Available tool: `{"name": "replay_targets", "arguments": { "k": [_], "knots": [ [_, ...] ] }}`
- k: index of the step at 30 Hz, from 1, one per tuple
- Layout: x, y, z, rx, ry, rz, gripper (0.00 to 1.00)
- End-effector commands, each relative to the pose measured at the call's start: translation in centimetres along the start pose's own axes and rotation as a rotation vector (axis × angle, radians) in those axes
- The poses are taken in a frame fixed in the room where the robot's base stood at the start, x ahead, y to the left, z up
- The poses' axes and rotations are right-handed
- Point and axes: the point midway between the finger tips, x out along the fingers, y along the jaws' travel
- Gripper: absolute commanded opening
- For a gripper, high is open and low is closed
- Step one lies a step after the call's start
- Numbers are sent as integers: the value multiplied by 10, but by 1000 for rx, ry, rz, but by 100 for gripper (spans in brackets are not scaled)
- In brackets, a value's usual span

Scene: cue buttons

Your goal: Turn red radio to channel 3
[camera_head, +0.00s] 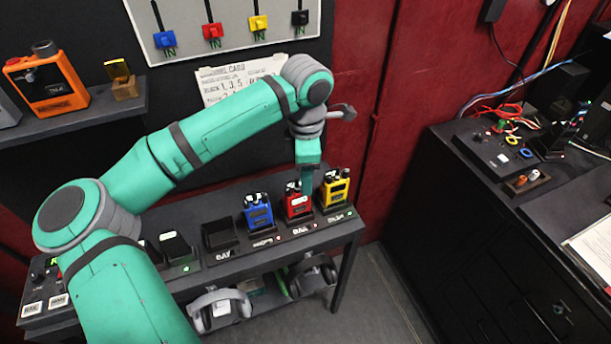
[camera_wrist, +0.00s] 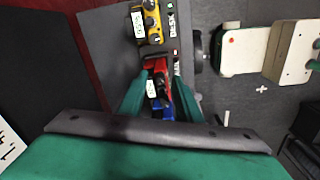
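The red radio (camera_head: 297,207) stands upright in its dock on the dark shelf, between the blue radio (camera_head: 257,213) and the yellow radio (camera_head: 336,190). My gripper (camera_head: 306,184) points down at the red radio's top, from above and slightly to its right. In the wrist view the two green fingers (camera_wrist: 160,92) stand apart, with the red radio (camera_wrist: 156,67) just beyond and between their tips. The blue radio (camera_wrist: 160,112) shows between the fingers nearer the palm, and the yellow radio (camera_wrist: 151,22) lies farther out. I cannot read the red radio's channel or tell whether the fingers touch it.
A white cue board (camera_head: 225,30) with several coloured tags hangs above a paper card (camera_head: 235,75). An orange device (camera_head: 47,82) sits on the upper left shelf. An empty dock (camera_head: 218,234) is left of the blue radio. Headphones (camera_head: 220,308) lie below. A black cabinet (camera_head: 500,230) stands right.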

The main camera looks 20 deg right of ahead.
Motion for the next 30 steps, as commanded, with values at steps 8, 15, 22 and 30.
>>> {"name": "replay_targets", "arguments": {
  "k": [8, 15, 22, 30],
  "knots": [
    [0, 0, 0, -1, 0, 0, 0],
    [0, 0, 2, -27, 2, 0, 0],
    [-1, 0, 0, -150, 5, 1, 0],
    [-1, 0, -2, -346, 8, 0, 0]
  ]
}}
